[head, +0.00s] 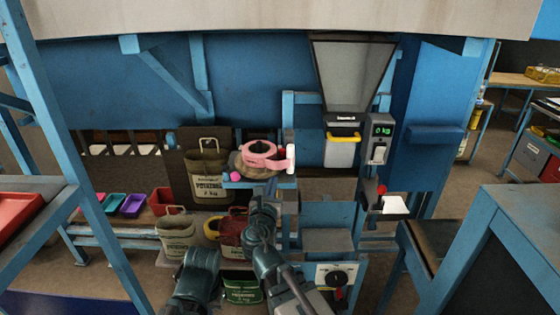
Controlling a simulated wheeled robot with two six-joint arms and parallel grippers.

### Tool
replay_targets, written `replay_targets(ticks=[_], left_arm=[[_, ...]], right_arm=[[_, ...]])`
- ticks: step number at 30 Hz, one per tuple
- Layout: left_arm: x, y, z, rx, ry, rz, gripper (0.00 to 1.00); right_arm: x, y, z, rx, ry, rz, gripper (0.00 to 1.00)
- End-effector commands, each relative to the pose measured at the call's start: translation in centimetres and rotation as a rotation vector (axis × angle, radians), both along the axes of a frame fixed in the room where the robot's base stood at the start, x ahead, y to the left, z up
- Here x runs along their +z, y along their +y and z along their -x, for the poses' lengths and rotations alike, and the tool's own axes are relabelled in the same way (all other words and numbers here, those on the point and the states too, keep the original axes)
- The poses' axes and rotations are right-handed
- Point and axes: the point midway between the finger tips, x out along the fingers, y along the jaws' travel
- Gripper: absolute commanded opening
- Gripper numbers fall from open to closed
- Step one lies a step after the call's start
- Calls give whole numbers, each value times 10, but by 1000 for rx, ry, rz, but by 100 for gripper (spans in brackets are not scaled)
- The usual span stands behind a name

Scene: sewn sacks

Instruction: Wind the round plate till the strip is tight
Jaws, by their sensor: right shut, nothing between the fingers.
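The round plate (240,165) is a brown disc on a small blue shelf, left of centre in the head view. A pink strip (262,147) lies coiled on it and runs right to a white upright roller (290,158). A magenta knob (236,176) shows at the plate's front left edge. I cannot tell how tight the strip is. My right gripper (270,188) is shut and empty, just below and in front of the plate, right of the knob. My left arm shows low in the view, but its gripper cannot be made out.
A potato sack (208,180) hangs left of the plate. Other sacks (176,235) and coloured bins (132,204) stand lower left. Blue posts flank both sides.

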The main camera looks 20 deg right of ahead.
Motion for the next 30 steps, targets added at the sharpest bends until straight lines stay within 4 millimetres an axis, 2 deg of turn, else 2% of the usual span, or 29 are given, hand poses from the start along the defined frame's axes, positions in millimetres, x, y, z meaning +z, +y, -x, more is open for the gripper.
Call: replay_targets(ticks=[5,15,21,30], left_arm=[[0,0,0,0,0,0,0],[-1,0,0,0,0,0,0],[-1,0,0,0,0,0,0],[-1,0,0,0,0,0,0]], right_arm=[[0,-5,-15,-1,-1,-2,0],[-1,-34,-79,-2,-1,-3,0],[-1,-47,-109,0,-2,-4,0],[-1,-56,-127,0,-2,-4,0]])
